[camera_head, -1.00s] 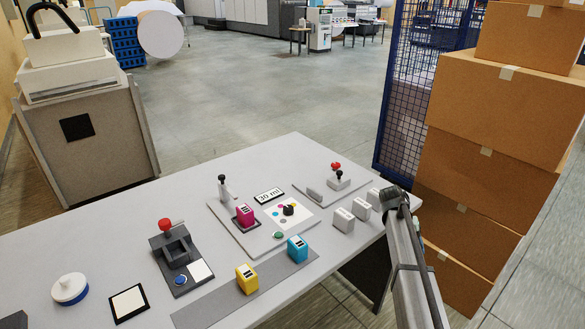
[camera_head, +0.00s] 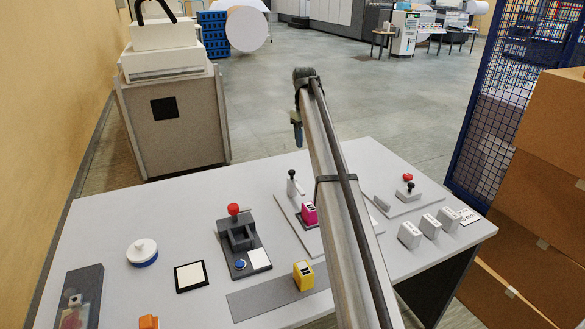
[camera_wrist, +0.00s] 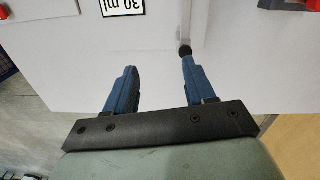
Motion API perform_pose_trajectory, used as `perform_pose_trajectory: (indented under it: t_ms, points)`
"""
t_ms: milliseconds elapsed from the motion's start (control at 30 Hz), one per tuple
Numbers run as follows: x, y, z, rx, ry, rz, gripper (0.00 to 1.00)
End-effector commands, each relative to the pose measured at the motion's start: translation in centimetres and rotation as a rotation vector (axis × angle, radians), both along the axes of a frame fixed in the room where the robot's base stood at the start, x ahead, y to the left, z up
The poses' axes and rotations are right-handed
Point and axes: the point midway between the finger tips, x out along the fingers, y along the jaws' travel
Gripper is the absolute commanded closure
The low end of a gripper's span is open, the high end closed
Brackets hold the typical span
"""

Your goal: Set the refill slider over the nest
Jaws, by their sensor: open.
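The upright grey handle with a black knob (camera_head: 291,183), which looks like the refill slider, stands on the grey station plate (camera_head: 284,206). It is just behind and left of a magenta cartridge (camera_head: 309,213). That cartridge sits on a dark seat that looks like the nest, mostly hidden under it. My gripper (camera_head: 299,143) is above and behind the handle, pointing down, small in this view. In the wrist view my gripper (camera_wrist: 158,68) is open and empty. A black knob (camera_wrist: 185,50) shows by the right fingertip; I cannot tell whether they touch.
A dark press with a red knob (camera_head: 233,210) stands left of the plate. A yellow cartridge (camera_head: 303,275) is in front. Several pale blocks (camera_head: 429,226) and a red-knobbed fixture (camera_head: 407,190) are at right. My arm hides the station's right part. The 30 ml label (camera_wrist: 122,5) shows in the wrist view.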

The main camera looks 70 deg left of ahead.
Motion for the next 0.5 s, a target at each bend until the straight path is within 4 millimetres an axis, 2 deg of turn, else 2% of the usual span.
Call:
perform_pose_trajectory:
  t_ms: [33, 167, 333, 500]
  points:
    - [-1.5, 1.5, 0.6, 0.007, 0.02, 0.043, 0.46]
    - [-3.9, 2.9, 1.2, 0.019, 0.05, 0.112, 0.46]
    - [-4.3, 3.0, 0.2, 0.02, 0.056, 0.126, 0.46]
    - [-4.3, 2.9, -2.3, 0.019, 0.055, 0.124, 0.46]
